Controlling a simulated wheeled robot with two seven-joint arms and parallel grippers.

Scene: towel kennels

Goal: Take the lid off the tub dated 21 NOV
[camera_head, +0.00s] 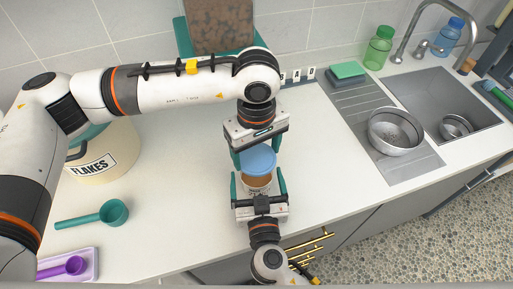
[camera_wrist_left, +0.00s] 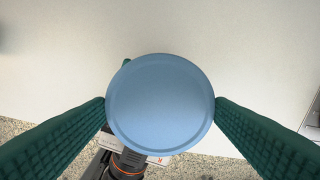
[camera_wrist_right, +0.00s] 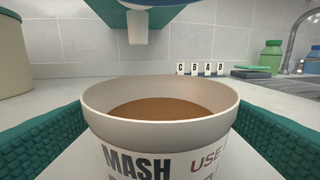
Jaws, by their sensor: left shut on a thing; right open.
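The tub (camera_head: 257,188) stands on the counter with its rim bare and brown contents showing. In the right wrist view the tub (camera_wrist_right: 160,135) carries the word MASH and a partly seen "USE"; no date is readable. My left gripper (camera_head: 257,158) is shut on the round blue lid (camera_wrist_left: 160,103), gripping it by opposite edges. The lid (camera_head: 259,160) is off the tub, held above and slightly behind its opening. My right gripper (camera_head: 258,184) is open, with one finger on each side of the tub; I cannot tell whether they touch it.
A cream FLAKES container (camera_head: 102,160) stands at the left, partly behind my left arm. A green scoop (camera_head: 112,212) and a purple scoop (camera_head: 74,265) on a tray lie front left. Letter blocks (camera_wrist_right: 200,69) stand behind. A sink (camera_head: 450,105) is at the right. The counter's right middle is clear.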

